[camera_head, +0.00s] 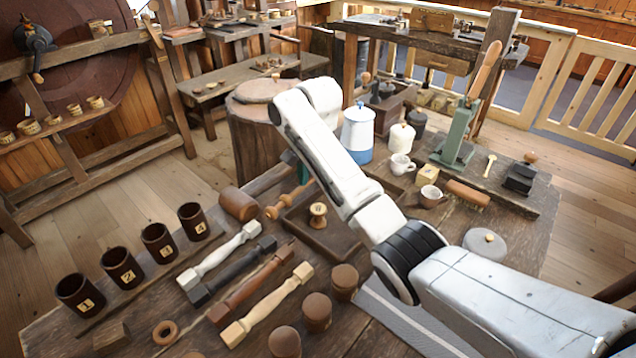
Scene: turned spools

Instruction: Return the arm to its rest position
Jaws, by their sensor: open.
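My white and grey arm reaches from the lower right corner over the workbench (130,310) towards the upper middle. It bends at a black joint and ends in a rounded white link above the bench's far side. My gripper cannot be made out; it seems hidden behind the arm. A small dark teal piece shows at the arm's left edge, and I cannot tell what it belongs to. No held object is visible.
Numbered dark cups (123,268) stand at the left, beside turned spindles (268,305) and a wooden tray (336,238). A blue-white pot (357,133), white mug (402,164) and green lever press (458,140) stand behind the arm. A round stump (258,135) stands beyond the bench.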

